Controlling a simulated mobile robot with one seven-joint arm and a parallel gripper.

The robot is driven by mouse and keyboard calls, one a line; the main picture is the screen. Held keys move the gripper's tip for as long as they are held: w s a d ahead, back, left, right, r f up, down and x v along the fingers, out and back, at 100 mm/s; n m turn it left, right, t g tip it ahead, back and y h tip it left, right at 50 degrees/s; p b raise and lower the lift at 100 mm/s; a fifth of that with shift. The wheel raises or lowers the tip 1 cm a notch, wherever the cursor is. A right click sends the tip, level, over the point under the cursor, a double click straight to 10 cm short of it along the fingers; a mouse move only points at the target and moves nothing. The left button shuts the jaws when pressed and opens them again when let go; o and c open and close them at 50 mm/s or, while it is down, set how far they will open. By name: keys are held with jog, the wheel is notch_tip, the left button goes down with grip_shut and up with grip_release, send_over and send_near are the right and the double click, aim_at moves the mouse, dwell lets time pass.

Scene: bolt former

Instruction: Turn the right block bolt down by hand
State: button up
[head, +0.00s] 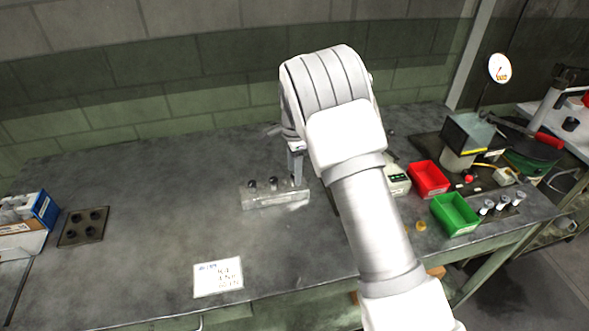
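A grey metal block (262,203) lies on the workbench near the middle of the head view. Dark-headed bolts stand along its top: a left bolt (251,185), a middle bolt (273,183) and a right bolt (293,181). My gripper (296,175) points down at the right end of the block, at the right bolt. Its fingers cover part of that bolt. The fingers are small and seen from one side, so I cannot tell whether they are closed on the bolt or only above it.
A white printed card (218,278) lies in front of the block. A red bin (429,179) and a green bin (455,213) stand to the right, beyond my arm. A dark plate with holes (83,227) and a blue box (45,210) are at left.

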notch_tip(320, 180, up, 17)
jog(key=shift+r+p, duration=0.2)
jog(key=shift+p, duration=0.1)
dwell(0.4)
jog(key=f+n+p, duration=0.3)
jog(key=f+n, duration=0.3)
jog(key=n, duration=0.2)
jog(key=f+n+p, duration=0.3)
jog(key=f+n, duration=0.2)
jog(key=n, duration=0.3)
jog(key=f+n+p, duration=0.3)
jog(key=f+n, duration=0.3)
jog(key=n, duration=0.2)
jog(key=shift+s+d+f+p, duration=0.15)
jog(key=shift+s+f+p, duration=0.05)
jog(key=shift+f+p, duration=0.15)
